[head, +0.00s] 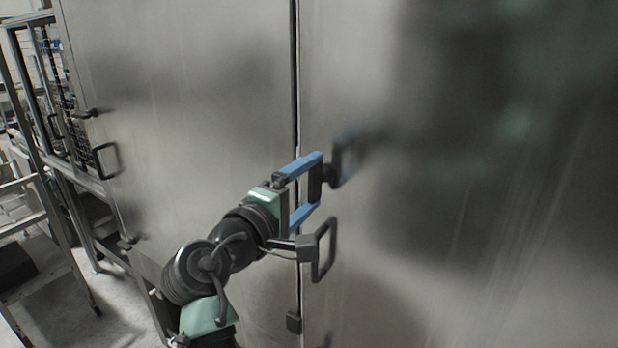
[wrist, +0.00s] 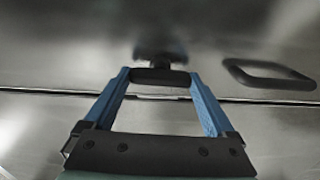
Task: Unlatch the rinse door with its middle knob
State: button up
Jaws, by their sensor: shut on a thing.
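My gripper (head: 316,182) has two blue fingers and reaches the steel front from the lower left. It is shut on a black knob (head: 315,184), whose bar spans the gap between the fingertips, upright in the head view. In the wrist view the fingers (wrist: 160,78) sit at the two ends of the knob's bar (wrist: 160,78). The knob is beside the dark vertical seam, on the side of the right steel door (head: 450,230). A black loop handle (head: 327,250) is on this door just below my gripper; the handle also shows in the wrist view (wrist: 270,80).
A black latch piece (head: 293,321) is low at the seam. The left steel panel (head: 190,110) has another knob (head: 88,113) and loop handle (head: 106,160) near its left edge. Metal framework (head: 30,120) stands at far left. Blurred blue in the right door is a reflection.

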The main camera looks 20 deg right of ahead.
jog(key=shift+n, duration=0.3)
jog(key=o, duration=1.1)
jog(key=shift+c, duration=0.2)
jog(key=shift+s+a+f+b, duration=0.1)
jog(key=shift+s+a+b, duration=0.2)
jog(key=shift+a, duration=0.2)
jog(key=b+v, duration=0.5)
jog(key=v, duration=0.7)
jog(key=shift+d, duration=0.1)
